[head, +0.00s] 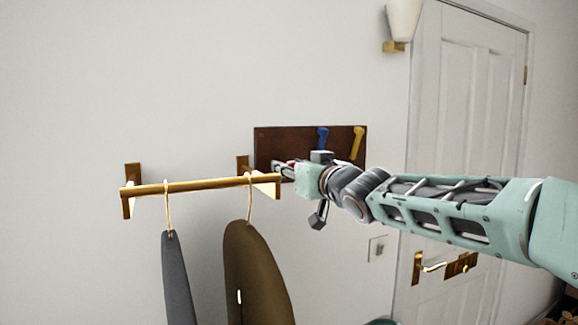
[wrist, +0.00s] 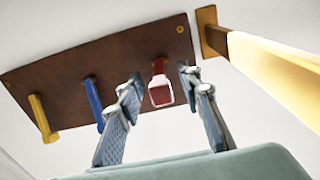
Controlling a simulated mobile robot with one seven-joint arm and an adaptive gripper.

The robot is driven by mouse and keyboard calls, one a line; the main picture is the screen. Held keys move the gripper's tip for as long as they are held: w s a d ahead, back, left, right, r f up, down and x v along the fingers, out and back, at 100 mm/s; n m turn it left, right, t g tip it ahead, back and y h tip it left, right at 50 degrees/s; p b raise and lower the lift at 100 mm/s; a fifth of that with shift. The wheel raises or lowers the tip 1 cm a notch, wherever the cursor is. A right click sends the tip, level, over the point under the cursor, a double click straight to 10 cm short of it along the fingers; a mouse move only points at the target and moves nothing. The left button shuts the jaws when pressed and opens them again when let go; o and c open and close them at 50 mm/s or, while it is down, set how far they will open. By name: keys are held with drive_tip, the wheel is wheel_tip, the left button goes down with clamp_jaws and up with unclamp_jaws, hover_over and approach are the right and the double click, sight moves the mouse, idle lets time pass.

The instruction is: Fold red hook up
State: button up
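The red hook (wrist: 160,93) shows in the wrist view on a dark brown board (wrist: 110,68), at the end nearest the brass rail. My gripper (wrist: 160,79) is open, with one finger on each side of the red hook and visible gaps between. I cannot tell how far along the hook the fingertips reach. In the head view my gripper (head: 284,169) is at the lower left part of the board (head: 285,142), and the red hook is hidden behind it or too small to make out.
A blue hook (head: 322,138) and a yellow hook (head: 357,142) sit on the board to the right. A brass rail (head: 205,186) with hangers (head: 252,265) juts out close to the left of my gripper. A white door (head: 465,120) is at right.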

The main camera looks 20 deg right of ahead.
drive_tip(key=shift+w, duration=0.2)
clamp_jaws()
idle(0.4)
